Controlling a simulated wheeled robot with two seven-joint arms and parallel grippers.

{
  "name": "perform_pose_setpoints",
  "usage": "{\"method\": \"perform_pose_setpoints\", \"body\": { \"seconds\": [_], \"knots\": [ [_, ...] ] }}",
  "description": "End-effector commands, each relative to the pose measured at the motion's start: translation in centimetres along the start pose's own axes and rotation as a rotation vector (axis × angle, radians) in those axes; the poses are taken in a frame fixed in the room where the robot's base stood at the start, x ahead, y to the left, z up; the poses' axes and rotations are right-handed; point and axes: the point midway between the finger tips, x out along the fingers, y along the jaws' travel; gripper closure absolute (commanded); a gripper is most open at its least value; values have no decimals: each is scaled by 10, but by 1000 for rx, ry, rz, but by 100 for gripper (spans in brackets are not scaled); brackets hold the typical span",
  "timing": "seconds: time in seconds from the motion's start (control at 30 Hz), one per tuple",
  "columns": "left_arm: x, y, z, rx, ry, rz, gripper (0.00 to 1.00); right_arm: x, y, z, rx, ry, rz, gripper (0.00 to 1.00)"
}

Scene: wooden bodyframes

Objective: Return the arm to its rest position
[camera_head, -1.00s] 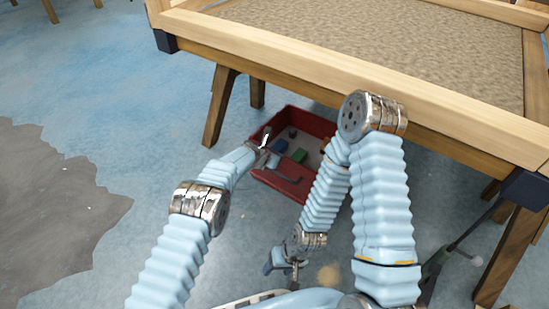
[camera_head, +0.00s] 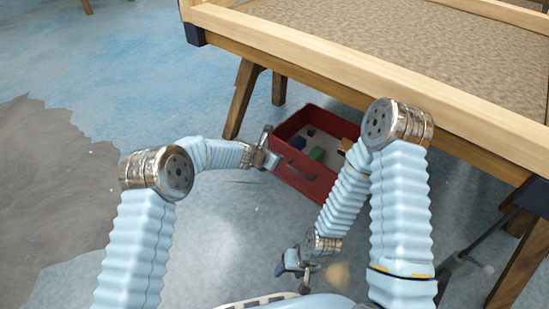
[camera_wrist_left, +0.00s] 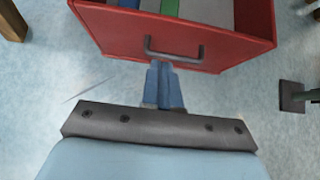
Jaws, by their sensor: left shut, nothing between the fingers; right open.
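My left arm comes in from the left and bends at its silver elbow joint. My left gripper (camera_head: 264,152) is at the left side of the red crate (camera_head: 318,187), close to its wall. In the left wrist view the shut, empty fingers (camera_wrist_left: 164,84) point at the crate wall (camera_wrist_left: 240,50), just below its grey handle; whether they touch it I cannot tell. My right arm hangs folded at the centre right. My right gripper (camera_head: 297,265) is low, near my base, open and empty, with its fingers small in the view.
The red crate holds a green block (camera_head: 317,154) and a few other small things. A wooden table (camera_head: 330,45) with a raised frame and a speckled top stands behind it, one leg (camera_head: 241,100) near the crate. Blue floor at the left is clear, with a grey patch (camera_head: 50,190).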

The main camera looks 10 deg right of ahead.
Motion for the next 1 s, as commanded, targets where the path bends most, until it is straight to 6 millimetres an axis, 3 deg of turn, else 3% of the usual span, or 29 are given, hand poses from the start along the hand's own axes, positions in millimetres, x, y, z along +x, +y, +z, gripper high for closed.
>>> {"method": "perform_pose_setpoints", "body": {
  "seconds": [0.1, 0.33, 0.47, 0.57, 0.63, 0.8, 0.9, 1.0],
  "knots": [
    [-16, 1, 0, -3, -1, 0, 100, 1, 0, 0, 0, 0, 0, 41],
    [-24, 0, -1, 2, 1, -1, 100, 1, 0, 0, 0, 0, 0, 41],
    [-33, 5, -25, 91, 54, 5, 100, -6, -2, 0, 0, -1, 0, 41],
    [-56, 10, -76, 298, 159, -5, 100, -17, -8, 0, -2, -2, -1, 41],
    [-83, 11, -125, 514, 252, -40, 100, -28, -12, 1, -4, -2, -2, 41],
    [-174, -17, -238, 1126, 392, -254, 100, -53, -24, 2, -8, -5, -5, 41],
    [-227, -49, -280, 1447, 367, -401, 100, -64, -30, 3, -10, -7, -6, 41],
    [-268, -81, -302, 1687, 294, -509, 100, -72, -34, 4, -12, -9, -8, 41]
  ]
}}
